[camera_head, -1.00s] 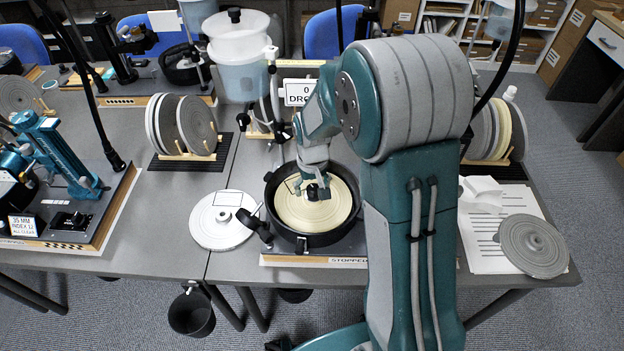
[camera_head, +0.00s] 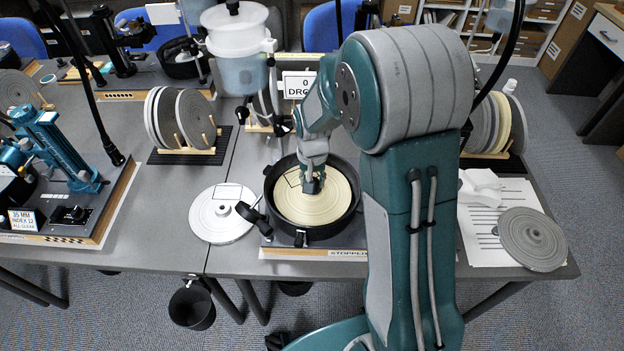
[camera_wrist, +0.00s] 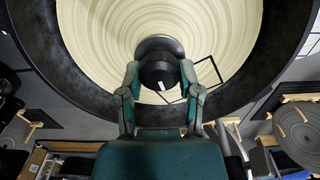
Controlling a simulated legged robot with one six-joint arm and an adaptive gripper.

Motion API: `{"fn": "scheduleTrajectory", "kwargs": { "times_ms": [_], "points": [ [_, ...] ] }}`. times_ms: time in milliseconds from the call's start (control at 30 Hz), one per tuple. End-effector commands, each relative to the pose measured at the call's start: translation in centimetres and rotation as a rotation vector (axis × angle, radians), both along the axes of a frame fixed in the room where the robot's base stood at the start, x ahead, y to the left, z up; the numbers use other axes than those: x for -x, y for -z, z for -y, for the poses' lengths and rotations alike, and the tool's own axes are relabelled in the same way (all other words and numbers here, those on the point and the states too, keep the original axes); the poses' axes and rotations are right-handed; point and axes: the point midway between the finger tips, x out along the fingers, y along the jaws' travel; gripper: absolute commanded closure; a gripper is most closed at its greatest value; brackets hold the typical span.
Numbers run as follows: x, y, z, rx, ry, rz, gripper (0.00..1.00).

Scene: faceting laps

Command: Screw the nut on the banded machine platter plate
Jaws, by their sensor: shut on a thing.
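The cream platter plate (camera_head: 332,207) lies flat in a round black bowl (camera_head: 341,232) on the machine labelled STOPPED. It fills the upper part of the wrist view (camera_wrist: 215,30). My gripper (camera_head: 312,187) is over the middle of the plate, pointing down. In the wrist view my gripper (camera_wrist: 161,80) is shut on the dark round nut (camera_wrist: 158,68) with a white mark, one finger on each side. The nut is at the plate's centre, above a wider dark disc. The thread under it is hidden.
A white disc (camera_head: 208,222) lies left of the bowl, and a grey disc (camera_head: 532,240) lies on paper at right. Racks of discs (camera_head: 166,122) stand behind. A clear tank (camera_head: 240,75) and a sign (camera_head: 297,86) stand behind the bowl. A black arm (camera_head: 250,213) reaches the bowl's left rim.

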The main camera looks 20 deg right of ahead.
Motion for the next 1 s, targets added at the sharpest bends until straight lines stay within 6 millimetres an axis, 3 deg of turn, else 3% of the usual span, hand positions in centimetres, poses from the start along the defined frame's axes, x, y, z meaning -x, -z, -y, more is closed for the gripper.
{"fn": "scheduleTrajectory", "kwargs": {
  "times_ms": [367,700,1000],
  "points": [
    [0.12,0.15,-0.01,0.0,0.048,-0.004,1.0],
    [0.21,0.15,0.11,0.0,0.393,-0.005,0.98],
    [0.17,0.1,0.13,0.0,0.434,-0.003,1.0]
  ]
}}
